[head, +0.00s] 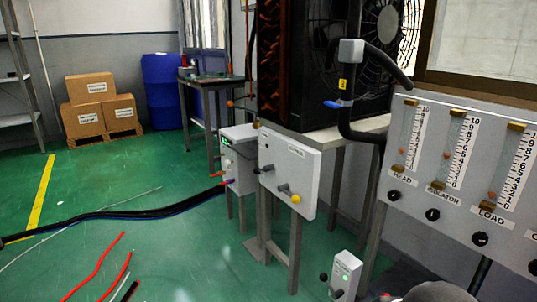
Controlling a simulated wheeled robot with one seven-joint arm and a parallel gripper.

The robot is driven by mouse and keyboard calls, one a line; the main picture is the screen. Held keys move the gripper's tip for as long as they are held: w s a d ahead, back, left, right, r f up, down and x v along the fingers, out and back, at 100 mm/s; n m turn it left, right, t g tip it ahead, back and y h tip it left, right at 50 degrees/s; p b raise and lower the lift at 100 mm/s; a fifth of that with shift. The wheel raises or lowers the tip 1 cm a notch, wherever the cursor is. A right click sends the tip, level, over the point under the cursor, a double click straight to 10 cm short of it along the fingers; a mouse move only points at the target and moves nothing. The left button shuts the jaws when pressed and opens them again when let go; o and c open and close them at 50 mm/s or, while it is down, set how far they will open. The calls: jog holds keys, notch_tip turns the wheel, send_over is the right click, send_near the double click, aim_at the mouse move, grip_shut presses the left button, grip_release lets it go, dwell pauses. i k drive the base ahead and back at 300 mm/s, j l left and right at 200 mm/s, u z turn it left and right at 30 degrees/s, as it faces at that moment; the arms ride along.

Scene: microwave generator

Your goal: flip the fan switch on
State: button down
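A large black fan unit (385,60) with a round wire grille stands on a table at the upper middle. In front of it a white control panel (304,162) on a stand carries a small label too blurred to read, dark lever switches (284,188) and a yellow knob (296,199). My gripper is not visible; a dark rounded part, perhaps mine, shows at the bottom edge.
A grey flowmeter panel (452,213) with several tubes and black knobs fills the right. A grey box (238,160) with cables stands left of the white panel. Black hoses (130,214) and red cables (95,268) lie on the green floor. Cartons (90,88) stand far left.

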aim_at(257, 170)
jog(key=i+j+u, duration=0.25)
jog(key=i+j, duration=0.25)
jog(key=i+j+u, duration=0.25)
jog(key=i+j, duration=0.15)
jog(key=i, duration=0.2)
